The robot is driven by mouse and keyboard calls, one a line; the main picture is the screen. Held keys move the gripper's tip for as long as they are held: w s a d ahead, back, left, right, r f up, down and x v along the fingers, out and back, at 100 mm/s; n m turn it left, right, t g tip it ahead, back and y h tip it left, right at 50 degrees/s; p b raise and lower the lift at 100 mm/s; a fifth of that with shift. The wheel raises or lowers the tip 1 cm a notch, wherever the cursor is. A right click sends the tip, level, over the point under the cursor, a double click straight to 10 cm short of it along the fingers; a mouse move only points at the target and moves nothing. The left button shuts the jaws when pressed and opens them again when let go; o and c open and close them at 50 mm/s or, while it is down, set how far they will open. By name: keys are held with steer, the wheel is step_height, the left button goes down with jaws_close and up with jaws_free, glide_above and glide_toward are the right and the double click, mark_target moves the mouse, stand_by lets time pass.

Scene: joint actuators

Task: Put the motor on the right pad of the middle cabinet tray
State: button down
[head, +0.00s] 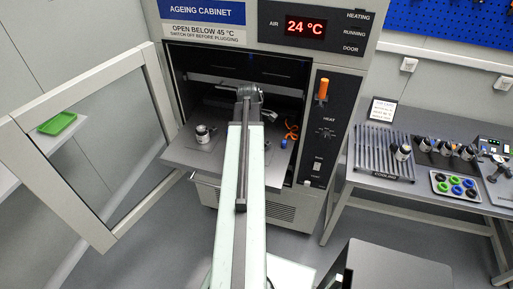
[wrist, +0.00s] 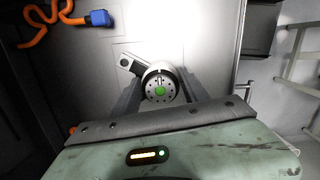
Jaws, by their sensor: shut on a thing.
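My gripper (wrist: 160,88) is shut on a round motor (wrist: 158,82) with a green centre and a light side arm, seen end-on in the wrist view. The motor is over the pale tray surface, near a thin square pad outline (wrist: 122,48); I cannot tell whether it touches the surface. In the head view my arm reaches into the open ageing cabinet, over the pulled-out tray (head: 182,156), and hides the held motor. Another motor (head: 202,134) stands upright on the left part of that tray.
An orange cable (head: 291,130) with a blue plug (head: 283,144) lies at the tray's right; the plug also shows in the wrist view (wrist: 99,18). The glass cabinet door (head: 95,140) stands open at left. A bench at right carries a cooling rack (head: 375,150) and several motors.

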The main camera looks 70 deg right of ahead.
steer(key=shift+f, duration=0.15)
steer(key=c, duration=0.6)
jaws_free()
steer(key=shift+r, duration=0.2)
steer(key=r+p, duration=0.4)
steer(key=w+r+p, duration=0.1)
steer(key=r+p, duration=0.7)
steer(key=shift+w+a, duration=0.15)
steer(key=shift+w, duration=0.1)
